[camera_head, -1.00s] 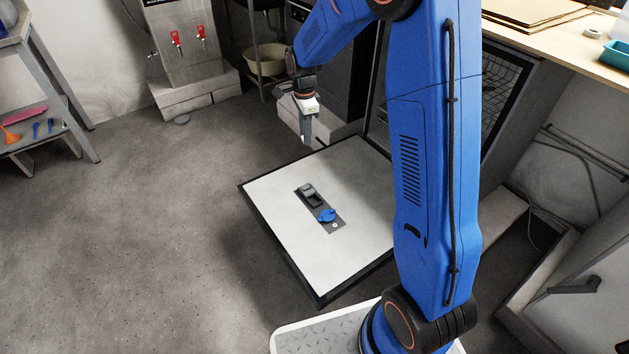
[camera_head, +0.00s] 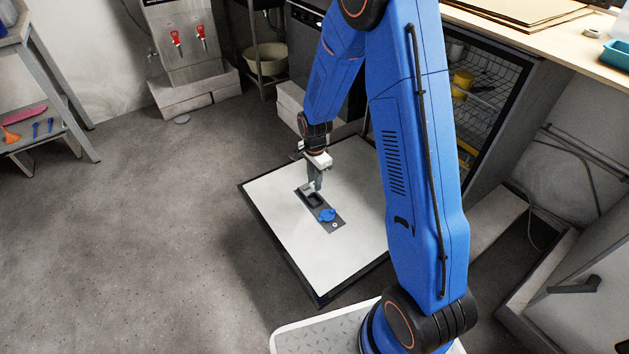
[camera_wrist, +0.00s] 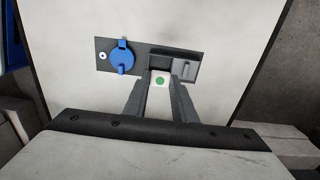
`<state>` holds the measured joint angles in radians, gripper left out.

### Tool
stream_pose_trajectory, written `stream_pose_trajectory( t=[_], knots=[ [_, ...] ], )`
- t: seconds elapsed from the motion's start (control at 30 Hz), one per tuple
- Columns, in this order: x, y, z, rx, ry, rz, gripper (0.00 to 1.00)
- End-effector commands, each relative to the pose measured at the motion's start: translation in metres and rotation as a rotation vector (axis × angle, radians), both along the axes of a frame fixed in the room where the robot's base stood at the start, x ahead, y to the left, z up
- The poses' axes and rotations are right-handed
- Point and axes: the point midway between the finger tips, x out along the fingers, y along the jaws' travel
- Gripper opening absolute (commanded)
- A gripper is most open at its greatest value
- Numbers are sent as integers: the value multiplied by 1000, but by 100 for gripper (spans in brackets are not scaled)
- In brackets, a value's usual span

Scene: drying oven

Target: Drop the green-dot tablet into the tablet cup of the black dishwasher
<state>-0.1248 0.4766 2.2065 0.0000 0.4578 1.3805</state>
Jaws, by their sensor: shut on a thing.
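My gripper (camera_head: 315,186) points down over the open dishwasher door (camera_head: 283,230). In the wrist view my gripper (camera_wrist: 163,84) is shut on a white tablet with a green dot (camera_wrist: 160,81). The tablet is hidden or too small to make out in the head view. The tablet cup (camera_wrist: 161,62) is a dark recess in the grey dispenser plate, and the tablet shows just in front of it. The cup's grey lid (camera_wrist: 185,70) is slid to one side, so the recess is uncovered. I cannot tell the tablet's height above the cup.
A blue round cap (camera_head: 327,215) sits on the same plate beside the cup, also seen in the wrist view (camera_wrist: 122,60). The dishwasher's wire rack (camera_head: 482,95) stands behind my arm. Open floor (camera_head: 150,240) lies to the left.

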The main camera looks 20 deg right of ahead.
Motion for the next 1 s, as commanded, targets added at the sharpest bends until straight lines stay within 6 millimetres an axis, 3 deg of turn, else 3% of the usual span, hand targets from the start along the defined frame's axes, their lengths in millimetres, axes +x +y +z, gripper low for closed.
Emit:
stream_pose_trajectory(
  t=[1.0],
  knots=[
    [0, 0, -62, 0, 0, -1, 3]
  ],
)
